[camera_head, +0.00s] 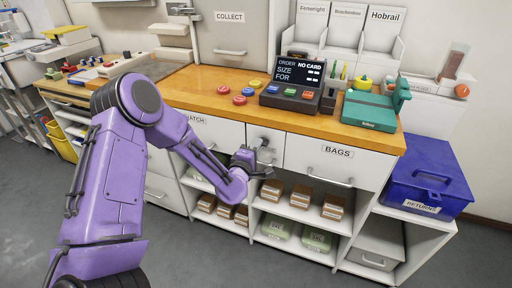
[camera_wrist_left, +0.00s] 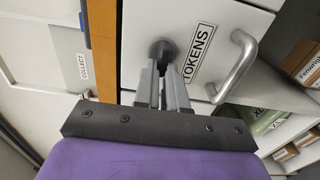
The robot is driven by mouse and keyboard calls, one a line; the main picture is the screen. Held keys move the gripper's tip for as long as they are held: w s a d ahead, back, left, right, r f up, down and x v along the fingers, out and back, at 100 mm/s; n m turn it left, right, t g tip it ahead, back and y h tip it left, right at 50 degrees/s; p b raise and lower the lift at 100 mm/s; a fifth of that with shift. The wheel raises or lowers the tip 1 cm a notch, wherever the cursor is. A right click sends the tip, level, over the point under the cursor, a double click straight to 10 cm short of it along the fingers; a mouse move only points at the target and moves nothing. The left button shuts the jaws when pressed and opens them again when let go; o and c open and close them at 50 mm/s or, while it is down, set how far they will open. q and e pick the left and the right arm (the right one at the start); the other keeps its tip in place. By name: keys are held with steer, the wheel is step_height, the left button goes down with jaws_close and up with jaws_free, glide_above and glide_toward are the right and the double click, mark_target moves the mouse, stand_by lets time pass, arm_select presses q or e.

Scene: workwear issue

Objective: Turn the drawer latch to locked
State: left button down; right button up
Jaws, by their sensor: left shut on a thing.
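The drawer labelled TOKENS (camera_wrist_left: 222,22) has a white front with a grey bar handle (camera_wrist_left: 235,65) beside the label. It shows in the head view as the narrow middle drawer (camera_head: 254,132) under the wooden counter. A dark round latch knob (camera_wrist_left: 160,46) sits on its front beside the label. My left gripper (camera_wrist_left: 164,70) is shut on the latch, its two grey fingers on either side of it. In the head view my left gripper (camera_head: 261,150) is at the drawer front and hides much of it. How far the latch is turned cannot be told. My right gripper is out of view.
The BAGS drawer (camera_head: 325,157) is to the right and another labelled drawer (camera_head: 215,136) to the left. Shelves below hold brown boxes (camera_head: 300,195) and green packs. On the counter stand an order terminal (camera_head: 297,82) and a teal box (camera_head: 370,109). A blue RETURNS box (camera_head: 427,183) is at the right.

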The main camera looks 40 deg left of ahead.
arm_select(q)
steer(key=c, duration=1.2)
jaws_free()
steer(key=shift+s, duration=0.1)
steer(key=b+v, duration=0.1)
steer(key=v, duration=0.9)
steer(key=shift+s, duration=0.15)
steer(key=shift+d, duration=0.15)
steer(key=s+d+f+m+g+p, duration=0.1)
steer(key=s+f+m+g, duration=0.35)
steer(key=f, duration=0.25)
steer(key=s+d+f+m+g, duration=0.1)
steer(key=s+f+m+g, duration=0.2)
steer(key=f+m, duration=0.3)
steer(key=s+d+f+m+g+p, duration=0.1)
steer(key=s+f, duration=0.4)
steer(key=s, duration=0.5)
steer(key=s+d+f+m+g+p, duration=0.1)
steer(key=s+d+f+m+g, duration=0.1)
steer(key=s+f+g, duration=0.4)
steer(key=s, duration=0.4)
steer(key=shift+f+m+h, duration=0.3)
steer(key=shift+f+m, duration=0.05)
